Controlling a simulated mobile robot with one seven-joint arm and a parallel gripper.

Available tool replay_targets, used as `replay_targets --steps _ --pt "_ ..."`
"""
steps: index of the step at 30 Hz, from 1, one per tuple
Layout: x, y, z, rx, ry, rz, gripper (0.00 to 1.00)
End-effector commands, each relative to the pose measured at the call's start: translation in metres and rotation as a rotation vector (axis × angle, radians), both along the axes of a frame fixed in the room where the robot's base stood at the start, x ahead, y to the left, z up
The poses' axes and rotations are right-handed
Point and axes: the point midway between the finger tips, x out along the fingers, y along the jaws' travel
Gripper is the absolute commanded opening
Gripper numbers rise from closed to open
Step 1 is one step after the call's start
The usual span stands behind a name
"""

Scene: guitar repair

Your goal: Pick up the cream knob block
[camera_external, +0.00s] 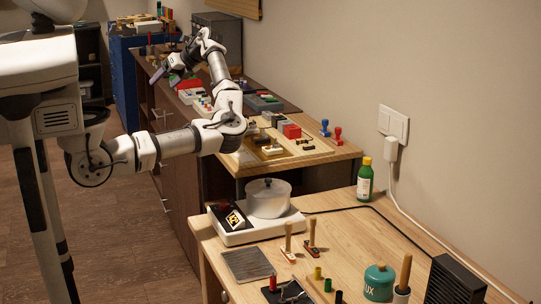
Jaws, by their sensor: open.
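My arm reaches over the brown bench at the back, and my gripper (166,76) hangs at its end, above the bench's left edge. Its jaws are open, and I see nothing held between them. I cannot pick out the cream knob block with certainty. Small pale pieces (203,104) lie on the bench below and to the right of my gripper, too small to identify. Another pale block (271,150) with dark parts sits on the nearer light wooden top. My arm covers part of the bench.
Red and grey blocks (291,131) and two stamps, blue (325,128) and red (338,136), stand on the light top. The front table (340,235) holds a pot (268,198) on a white scale, a green bottle (365,180) and handled tools. Floor on the left is clear.

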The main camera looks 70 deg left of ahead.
Motion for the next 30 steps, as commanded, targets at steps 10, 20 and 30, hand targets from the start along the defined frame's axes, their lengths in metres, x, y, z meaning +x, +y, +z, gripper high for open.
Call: replay_targets --steps 10,20,30 --pt "0.242 -0.197 -0.044 -0.596 -0.48 -0.347 0.75" --pt "0.265 -0.239 -0.066 -0.703 -0.514 -0.39 0.75" --pt "0.265 -0.237 -0.121 -0.7 -0.515 -0.39 0.75"
